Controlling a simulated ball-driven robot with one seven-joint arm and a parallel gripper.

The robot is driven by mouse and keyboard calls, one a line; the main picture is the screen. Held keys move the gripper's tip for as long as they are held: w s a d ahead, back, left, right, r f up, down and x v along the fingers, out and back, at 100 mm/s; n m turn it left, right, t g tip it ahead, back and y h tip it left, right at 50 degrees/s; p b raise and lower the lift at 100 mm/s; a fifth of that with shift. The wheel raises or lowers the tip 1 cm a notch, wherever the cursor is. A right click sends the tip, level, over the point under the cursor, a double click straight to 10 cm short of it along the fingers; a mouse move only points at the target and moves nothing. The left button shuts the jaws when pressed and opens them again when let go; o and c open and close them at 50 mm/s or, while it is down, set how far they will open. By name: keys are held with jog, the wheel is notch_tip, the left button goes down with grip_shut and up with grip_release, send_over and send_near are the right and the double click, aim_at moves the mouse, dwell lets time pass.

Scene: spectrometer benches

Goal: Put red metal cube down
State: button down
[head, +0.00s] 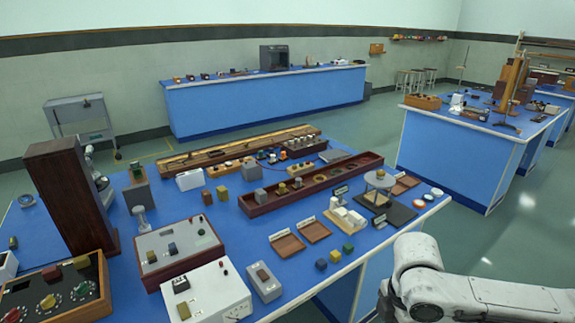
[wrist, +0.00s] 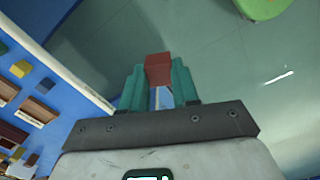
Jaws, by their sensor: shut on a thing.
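In the wrist view my gripper (wrist: 158,85) has two teal fingers shut on a red metal cube (wrist: 158,66) at their tips. Behind the cube is grey-green floor, with the blue bench (wrist: 70,15) to the left. In the head view my white arm shows at the lower right, beside the near bench (head: 408,226); the gripper and held cube do not show there.
Near the bench's front edge are a blue cube (head: 348,248), a green cube (head: 335,255) and a yellow cube (head: 321,264). Brown trays (head: 287,244) lie behind them. A grey box (head: 264,284) stands left. Some blue top around the cubes is bare.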

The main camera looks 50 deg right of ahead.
jog(key=w+a+f+m, duration=0.1)
jog(key=w+a+m, duration=0.2)
jog(key=w+a, duration=0.3)
jog(key=w+a+m, duration=0.2)
jog(key=w+a, duration=0.1)
jog(key=w, duration=0.5)
jog(key=w+a+f+m, duration=0.1)
jog(key=w+a+m, duration=0.25)
jog(key=a, duration=0.45)
jog(key=w+a+m, duration=0.2)
jog(key=w+a, duration=0.3)
jog(key=a, duration=0.3)
notch_tip(320, 180, down, 9)
jog(key=s, duration=0.2)
jog(key=shift+f, duration=0.2)
jog(key=shift+d, duration=0.15)
